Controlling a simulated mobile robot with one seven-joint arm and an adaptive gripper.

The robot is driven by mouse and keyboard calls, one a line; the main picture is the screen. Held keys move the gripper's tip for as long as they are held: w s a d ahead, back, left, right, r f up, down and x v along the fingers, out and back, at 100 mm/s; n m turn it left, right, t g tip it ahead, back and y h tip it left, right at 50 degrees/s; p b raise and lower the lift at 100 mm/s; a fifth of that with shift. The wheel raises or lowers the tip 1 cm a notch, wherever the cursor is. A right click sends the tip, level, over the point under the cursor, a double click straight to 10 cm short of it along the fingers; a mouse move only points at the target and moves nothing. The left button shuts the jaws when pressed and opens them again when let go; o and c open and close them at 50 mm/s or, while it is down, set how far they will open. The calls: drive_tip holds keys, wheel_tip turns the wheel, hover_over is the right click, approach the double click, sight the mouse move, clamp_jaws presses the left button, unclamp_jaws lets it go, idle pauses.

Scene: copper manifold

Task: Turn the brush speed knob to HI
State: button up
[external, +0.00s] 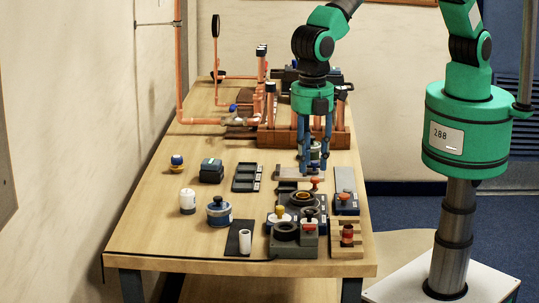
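My gripper (313,172) points straight down over the right part of the wooden table. The fingertips are near a pale flat block (288,172). Just in front is a dark unit (298,199) with a round, ringed opening and a small red-topped part (315,184). No brush speed knob or HI mark is readable at this size, so I cannot tell which part it is.
Copper pipework (262,106) stands behind on a brown block (302,138). The table's left front is clear.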

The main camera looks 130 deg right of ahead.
sight(309, 211)
wheel_tip(309, 211, down, 13)
drive_tip(key=shift+f+p, duration=0.1)
drive_tip(key=shift+p, duration=0.4)
clamp_jaws()
